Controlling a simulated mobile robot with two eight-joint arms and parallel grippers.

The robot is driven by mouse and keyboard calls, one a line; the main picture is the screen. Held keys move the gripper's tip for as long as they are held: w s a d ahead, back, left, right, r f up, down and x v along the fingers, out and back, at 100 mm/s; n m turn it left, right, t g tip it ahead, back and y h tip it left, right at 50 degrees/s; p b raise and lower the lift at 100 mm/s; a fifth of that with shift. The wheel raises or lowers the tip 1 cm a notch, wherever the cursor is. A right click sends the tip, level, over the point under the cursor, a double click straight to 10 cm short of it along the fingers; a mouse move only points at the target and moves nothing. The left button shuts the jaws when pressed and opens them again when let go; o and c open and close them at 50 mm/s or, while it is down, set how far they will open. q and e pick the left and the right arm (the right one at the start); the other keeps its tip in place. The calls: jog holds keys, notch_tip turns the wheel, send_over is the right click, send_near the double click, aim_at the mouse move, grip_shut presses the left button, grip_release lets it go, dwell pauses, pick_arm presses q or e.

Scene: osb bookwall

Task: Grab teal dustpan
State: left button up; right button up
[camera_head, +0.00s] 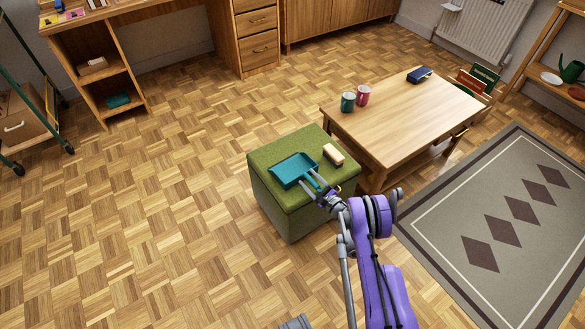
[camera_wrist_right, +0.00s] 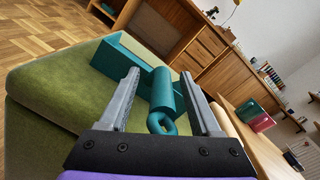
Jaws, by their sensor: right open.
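The teal dustpan (camera_head: 293,169) lies on top of the green ottoman (camera_head: 273,205) in the head view. Its handle points toward my right gripper (camera_head: 319,186). In the right wrist view the dustpan's handle (camera_wrist_right: 162,92), with a ring at its end, lies between the two open fingers of the right gripper (camera_wrist_right: 167,92). I cannot tell whether the fingers touch it. The dustpan's pan (camera_wrist_right: 118,57) reaches away to the far left there.
A cream brush-like block (camera_head: 334,155) lies on the ottoman just right of the dustpan. A wooden coffee table (camera_head: 410,118) with a teal mug (camera_head: 348,102) and a pink mug (camera_head: 363,95) stands close to the right. Floor left of the ottoman is clear.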

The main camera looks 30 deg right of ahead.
jog(key=shift+s+r, duration=0.1)
jog(key=shift+s, duration=0.15)
jog(key=shift+c, duration=1.1)
grip_shut()
